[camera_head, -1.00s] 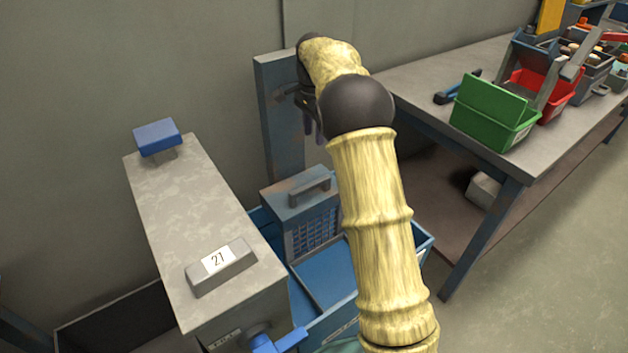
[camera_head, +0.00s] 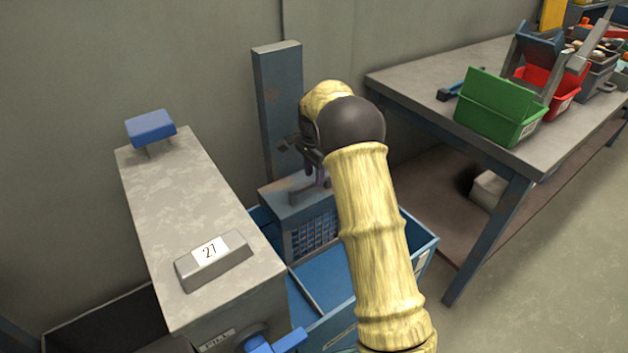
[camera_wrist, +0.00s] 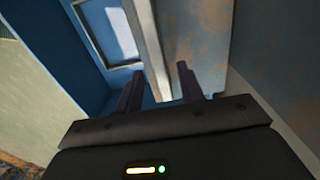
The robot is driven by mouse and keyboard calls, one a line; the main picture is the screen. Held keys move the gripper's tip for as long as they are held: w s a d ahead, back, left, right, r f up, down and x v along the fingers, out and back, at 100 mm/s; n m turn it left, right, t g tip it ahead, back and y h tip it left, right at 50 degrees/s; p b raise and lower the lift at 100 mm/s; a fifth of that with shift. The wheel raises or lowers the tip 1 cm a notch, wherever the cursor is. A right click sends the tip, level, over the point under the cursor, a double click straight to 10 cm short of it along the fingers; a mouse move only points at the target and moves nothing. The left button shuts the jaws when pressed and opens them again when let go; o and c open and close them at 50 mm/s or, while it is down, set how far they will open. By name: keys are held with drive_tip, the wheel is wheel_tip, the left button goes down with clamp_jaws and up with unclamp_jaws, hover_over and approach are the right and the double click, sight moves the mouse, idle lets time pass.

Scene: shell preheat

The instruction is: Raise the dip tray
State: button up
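The dip tray (camera_head: 284,207) is a blue-grey box with a mesh front, a handle on top, standing low in the blue bin in the head view. Its handle is mostly hidden behind my gripper (camera_head: 316,183), which reaches down over the tray's top. In the wrist view, the two fingers of my gripper (camera_wrist: 158,82) are apart, with a pale grey bar (camera_wrist: 150,45), apparently the handle, running between them. I cannot tell whether either finger touches it.
A grey-topped cabinet (camera_head: 180,205) with a "27" block (camera_head: 213,261) and a blue knob stands left. The blue bin (camera_head: 420,255) surrounds the tray, a blue upright post (camera_head: 278,110) behind. A workbench (camera_head: 420,75) with a green bin (camera_head: 497,108) is at right.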

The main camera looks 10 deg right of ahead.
drive_tip(key=shift+f, duration=0.75)
clamp_jaws()
drive_tip(key=shift+r, duration=0.1)
